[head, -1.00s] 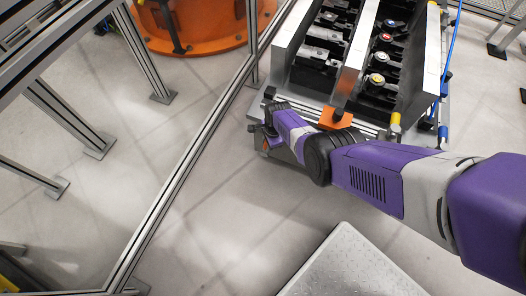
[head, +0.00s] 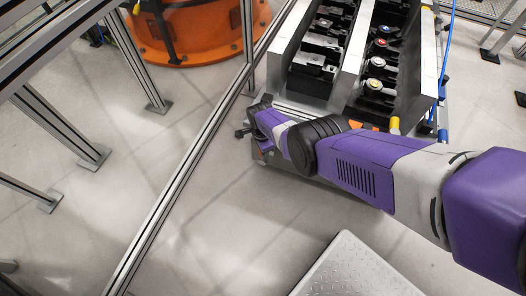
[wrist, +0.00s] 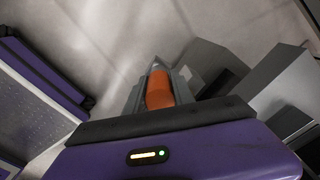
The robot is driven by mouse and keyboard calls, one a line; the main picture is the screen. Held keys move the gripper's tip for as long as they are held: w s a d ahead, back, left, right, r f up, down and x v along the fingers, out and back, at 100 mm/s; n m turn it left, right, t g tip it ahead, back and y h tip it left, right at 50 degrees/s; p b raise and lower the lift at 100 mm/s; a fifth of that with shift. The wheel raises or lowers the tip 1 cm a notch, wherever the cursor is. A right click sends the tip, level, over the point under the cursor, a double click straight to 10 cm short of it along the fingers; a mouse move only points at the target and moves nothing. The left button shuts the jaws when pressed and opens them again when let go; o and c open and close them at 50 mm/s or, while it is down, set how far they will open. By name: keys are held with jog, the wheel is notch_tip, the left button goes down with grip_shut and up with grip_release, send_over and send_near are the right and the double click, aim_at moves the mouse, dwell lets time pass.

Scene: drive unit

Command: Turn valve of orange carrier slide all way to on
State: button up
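My gripper (head: 246,128) is at the front left corner of the drive unit, low beside its edge. In the wrist view an orange rounded piece (wrist: 158,90) lies between the two grey fingers of my gripper (wrist: 157,82). The fingers are close along its sides; I cannot tell whether they grip it, or whether it is the valve handle. In the head view, orange parts (head: 356,124) of the unit show just behind my arm, mostly hidden by it. The valve's position cannot be made out.
The drive unit's metal rails (head: 347,60) rise behind my arm. A profile-frame post and rail (head: 190,165) run close on the left. A blue hose (head: 444,60) is at right. A grey tread plate (head: 350,270) stands in front. The floor between is clear.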

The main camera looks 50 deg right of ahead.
jog(key=o, duration=0.4)
jog(key=shift+f, duration=0.15)
jog(key=r+p, duration=0.3)
jog(key=r, duration=0.1)
jog(key=r+p, duration=0.3)
jog(key=r, duration=0.1)
jog(key=shift+a, duration=0.2)
dwell(0.4)
